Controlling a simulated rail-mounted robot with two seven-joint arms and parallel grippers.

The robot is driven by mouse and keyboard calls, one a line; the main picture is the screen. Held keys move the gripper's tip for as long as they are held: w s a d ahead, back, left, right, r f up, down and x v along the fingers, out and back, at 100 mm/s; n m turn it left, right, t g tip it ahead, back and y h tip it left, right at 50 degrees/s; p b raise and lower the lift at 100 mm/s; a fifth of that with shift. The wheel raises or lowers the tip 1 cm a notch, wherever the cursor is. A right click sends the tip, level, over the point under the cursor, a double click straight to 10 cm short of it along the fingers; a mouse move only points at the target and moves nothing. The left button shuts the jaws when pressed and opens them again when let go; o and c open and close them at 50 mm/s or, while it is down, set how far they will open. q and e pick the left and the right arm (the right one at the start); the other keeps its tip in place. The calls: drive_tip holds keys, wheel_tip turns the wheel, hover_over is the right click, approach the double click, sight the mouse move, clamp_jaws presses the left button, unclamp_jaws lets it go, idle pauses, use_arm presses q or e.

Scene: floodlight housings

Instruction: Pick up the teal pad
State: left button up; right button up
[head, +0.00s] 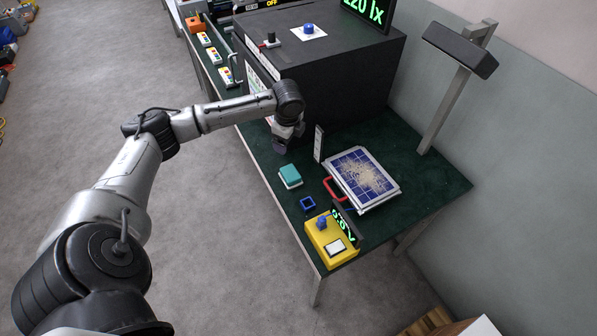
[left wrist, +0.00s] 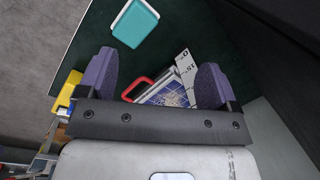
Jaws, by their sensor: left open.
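The teal pad (head: 290,174) is a small block with a white base, lying on the dark green bench top. In the left wrist view the teal pad (left wrist: 135,23) is at the upper left, beyond the fingertips and apart from them. My left gripper (head: 281,142) hangs over the bench beside the black box, behind the pad in the head view. In the left wrist view its two purple fingers (left wrist: 155,78) are spread wide with nothing between them. My right gripper is in neither view.
A solar panel (head: 362,178) with a red handle (head: 334,189) lies right of the pad, with an upright white scale (head: 319,144) near it. A blue square frame (head: 307,204) and a yellow meter box (head: 332,240) are nearer. The large black box (head: 335,70) stands behind.

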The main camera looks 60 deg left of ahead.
use_arm(q)
drive_tip(key=m+h, duration=0.1)
drive_tip(key=m, duration=0.1)
drive_tip(key=m+b, duration=0.2)
drive_tip(key=m, duration=0.3)
hover_over(290, 172)
drive_tip(key=shift+g+h, duration=0.3)
drive_tip(key=shift+h, duration=0.1)
drive_tip(key=f, duration=0.7)
drive_tip(key=shift+w+a+f, duration=0.15)
drive_tip(key=shift+w+f, duration=0.15)
drive_tip(key=shift+f, duration=0.75)
drive_tip(key=shift+s+d+f+b, duration=0.15)
drive_tip(key=shift+f+b, duration=0.25)
drive_tip(key=shift+f, duration=0.75)
drive_tip(key=shift+s+d+f+b, duration=0.15)
drive_tip(key=shift+f+b, duration=0.25)
drive_tip(key=shift+f, duration=1.1)
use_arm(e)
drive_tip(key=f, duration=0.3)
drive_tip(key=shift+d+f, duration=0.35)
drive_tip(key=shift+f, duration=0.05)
use_arm(q)
drive_tip(key=shift+c, duration=0.2)
drive_tip(key=c, duration=1)
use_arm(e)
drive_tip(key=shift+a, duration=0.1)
